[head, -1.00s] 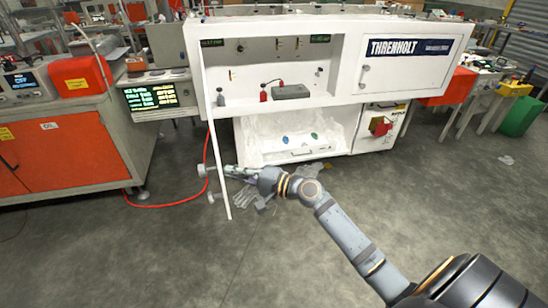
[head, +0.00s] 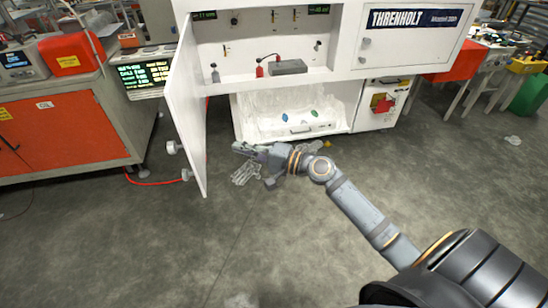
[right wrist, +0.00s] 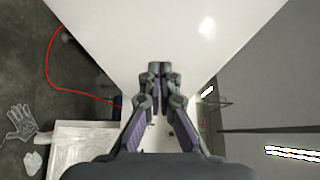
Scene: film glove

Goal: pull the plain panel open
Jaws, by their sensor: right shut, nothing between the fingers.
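The plain white panel (head: 188,105) stands swung open at the left side of the white cabinet, its inner face towards me. Knobs show past its left edge, on the outer side. My right gripper (head: 238,147) is shut and empty, just right of the panel on its inner side. In the right wrist view, the shut fingertips (right wrist: 160,68) point at a broad white surface, likely the panel (right wrist: 150,30). I cannot tell whether they touch it. The other panel (head: 415,37), marked THRENHOLT, is closed. My left gripper is not in view.
The open bay holds a grey box (head: 288,67) and a red item. A white tray (head: 300,128) sits below. A clear glove (head: 246,173) lies on the floor under my gripper. An orange-fronted bench (head: 55,128) stands left of the panel.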

